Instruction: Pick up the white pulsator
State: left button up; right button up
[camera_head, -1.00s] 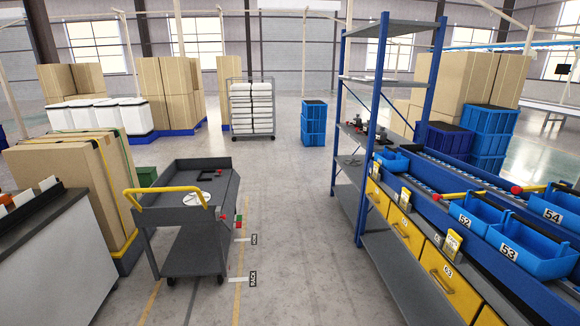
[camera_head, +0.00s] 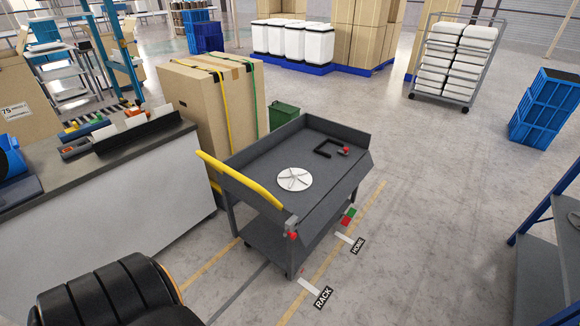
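The white pulsator (camera_head: 294,179) is a round white disc with raised ribs. It lies flat on the grey top tray of a cart (camera_head: 262,158), towards the end with the yellow handle (camera_head: 238,180). Neither gripper is in view. A dark rounded part with an orange ring at the lower left looks like my own arm, and it is apart from the cart.
A black bracket-shaped item (camera_head: 329,147) lies on the cart's far part. A workbench (camera_head: 110,175) stands left of the cart, and strapped cardboard boxes (camera_head: 215,105) stand behind it. A blue-posted rack (camera_head: 545,215) is at the right. The floor between is clear.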

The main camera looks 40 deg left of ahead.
aim_at(291, 179)
jog(key=i+l+u, duration=0.2)
jog(key=i+u, duration=0.25)
jog(key=i+l+u, duration=0.3)
jog(key=u, duration=0.15)
jog(key=i+l+u, duration=0.6)
jog(key=l+u, duration=0.35)
